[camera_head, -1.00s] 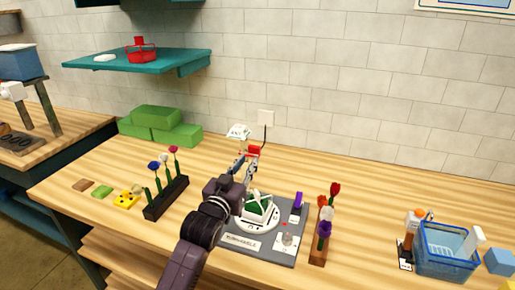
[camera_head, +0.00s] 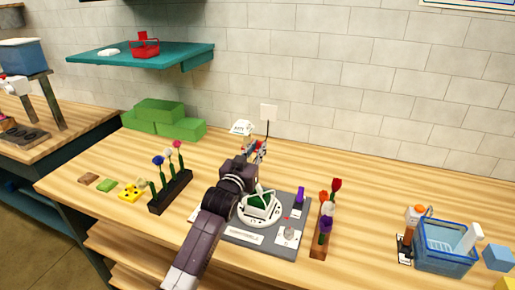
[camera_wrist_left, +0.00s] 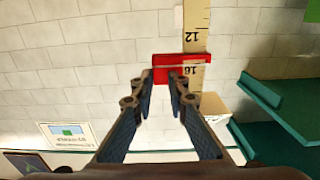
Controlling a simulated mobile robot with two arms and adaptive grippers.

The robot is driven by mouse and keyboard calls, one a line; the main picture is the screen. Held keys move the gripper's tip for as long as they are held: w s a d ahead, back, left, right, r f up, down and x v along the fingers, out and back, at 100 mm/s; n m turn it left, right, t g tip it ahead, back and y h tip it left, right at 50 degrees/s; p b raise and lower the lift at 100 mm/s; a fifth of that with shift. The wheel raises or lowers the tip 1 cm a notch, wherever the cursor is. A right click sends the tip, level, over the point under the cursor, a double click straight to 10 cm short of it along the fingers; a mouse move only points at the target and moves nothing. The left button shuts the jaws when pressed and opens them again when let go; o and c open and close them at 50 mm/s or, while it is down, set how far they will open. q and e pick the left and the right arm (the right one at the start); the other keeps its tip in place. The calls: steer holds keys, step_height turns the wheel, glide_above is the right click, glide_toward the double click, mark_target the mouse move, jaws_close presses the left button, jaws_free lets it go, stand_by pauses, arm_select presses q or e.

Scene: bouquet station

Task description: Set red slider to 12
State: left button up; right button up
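The red slider (camera_wrist_left: 182,66) is on an upright ruler (camera_wrist_left: 196,22) with black numerals, which appears upside down in the left wrist view. My right gripper is not in view.
A grey board (camera_head: 265,243) with a white dial lies in front of the ruler. Flower holders stand left (camera_head: 170,193) and right (camera_head: 318,243) of it. A blue basket (camera_head: 445,262) is at the right. Green blocks (camera_head: 165,120) sit by the wall, below a teal shelf (camera_head: 120,57).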

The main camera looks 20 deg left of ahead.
arm_select(q)
jaws_close()
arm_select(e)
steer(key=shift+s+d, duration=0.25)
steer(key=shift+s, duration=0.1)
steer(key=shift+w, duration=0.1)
arm_select(q)
step_height(320, 180, down, 5)
steer(key=shift+r+b, duration=0.2)
steer(key=shift+b, duration=1.05)
steer(key=shift+o, duration=1.6)
jaws_free()
steer(key=shift+f, duration=0.1)
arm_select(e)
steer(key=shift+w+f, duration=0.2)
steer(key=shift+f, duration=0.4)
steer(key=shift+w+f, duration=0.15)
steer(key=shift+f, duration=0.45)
